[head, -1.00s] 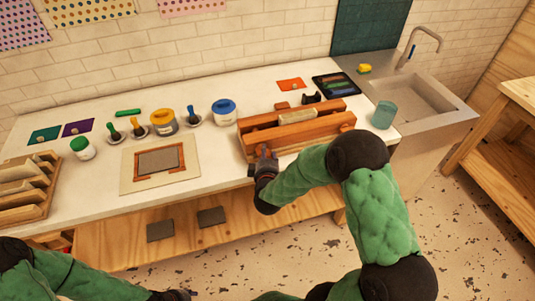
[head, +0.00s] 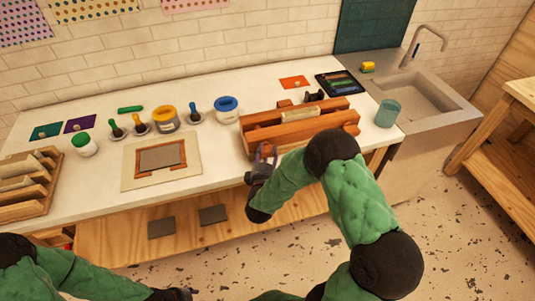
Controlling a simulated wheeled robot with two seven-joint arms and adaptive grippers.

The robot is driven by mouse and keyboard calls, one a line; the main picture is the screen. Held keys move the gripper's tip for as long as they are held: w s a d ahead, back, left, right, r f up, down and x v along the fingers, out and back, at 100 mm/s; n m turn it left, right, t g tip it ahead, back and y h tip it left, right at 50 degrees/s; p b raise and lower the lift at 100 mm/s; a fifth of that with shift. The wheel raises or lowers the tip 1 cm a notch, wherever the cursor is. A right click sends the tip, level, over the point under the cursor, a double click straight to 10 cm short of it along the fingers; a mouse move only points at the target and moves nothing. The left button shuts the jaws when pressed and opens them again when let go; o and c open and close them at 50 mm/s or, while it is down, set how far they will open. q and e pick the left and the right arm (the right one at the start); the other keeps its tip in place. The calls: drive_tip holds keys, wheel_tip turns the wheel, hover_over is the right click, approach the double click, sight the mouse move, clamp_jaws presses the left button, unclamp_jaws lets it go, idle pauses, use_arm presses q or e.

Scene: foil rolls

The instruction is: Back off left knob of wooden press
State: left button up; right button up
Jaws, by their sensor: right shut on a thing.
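The wooden press (head: 325,125) lies at the right part of the white worktop, a long reddish-brown frame with a pale block (head: 299,116) between its bars. Its left knob (head: 266,150) is at the front left of the press. My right gripper (head: 263,160) is at the front left of the press, shut on that knob; the fingers partly hide it. The right knob is hidden behind my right arm. My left gripper (head: 180,294) is low at the bottom edge, away from the worktop, and its fingers are too small and dark to read.
A framed board (head: 128,181) lies left of the press. Jars, including a blue-lidded one (head: 227,117), and brushes stand behind it. A glass (head: 387,113) stands right of the press near the sink (head: 420,97). A wooden rack (head: 48,180) stands at the far left.

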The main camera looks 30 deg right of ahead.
drive_tip(key=shift+w+r, duration=0.25)
drive_tip(key=shift+r, duration=0.1)
drive_tip(key=o, duration=1.2)
drive_tip(key=shift+w+f, duration=0.1)
drive_tip(key=shift+c, duration=0.2)
drive_tip(key=shift+f, duration=0.1)
drive_tip(key=shift+f, duration=0.1)
drive_tip(key=shift+s+a, duration=0.15)
drive_tip(key=shift+s, duration=0.15)
drive_tip(key=v, duration=1.1)
drive_tip(key=shift+s+a, duration=0.15)
drive_tip(key=shift+s, duration=0.05)
drive_tip(key=shift+f, duration=0.15)
